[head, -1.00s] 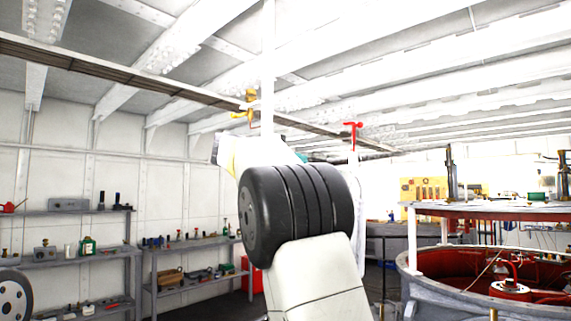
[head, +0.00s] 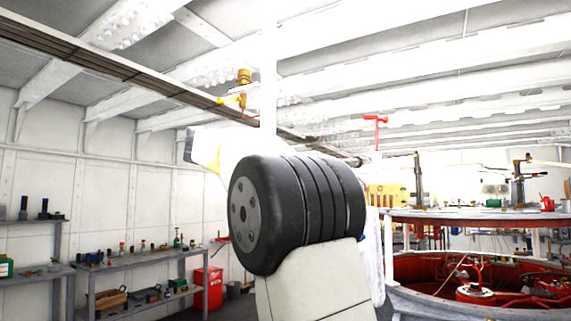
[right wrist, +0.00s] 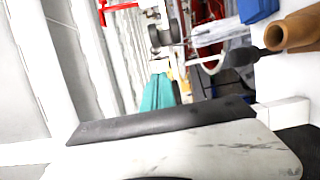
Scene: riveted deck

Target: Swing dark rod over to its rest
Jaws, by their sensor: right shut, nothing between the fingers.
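A thin dark upright rod (head: 418,180) stands on the round grey table at the right of the head view. A second dark upright fitting (head: 518,183) stands farther right; I cannot tell which is the task's dark rod, and no rest is clearly identifiable. My right gripper (right wrist: 165,122) shows as a dark bar across the lower right wrist view, shut and empty. It touches nothing that I can see. My left gripper is outside the head view. My own white arm and black joint hide the middle of it.
The round table (head: 450,215) stands above a red-lined round well (head: 420,270). Shelves (head: 140,265) with small tools line the left wall, beside a red box (head: 208,288). A yellow valve (head: 243,92) and a red handle (head: 376,119) are overhead. Brown cylinders (right wrist: 290,32) are right in the wrist view.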

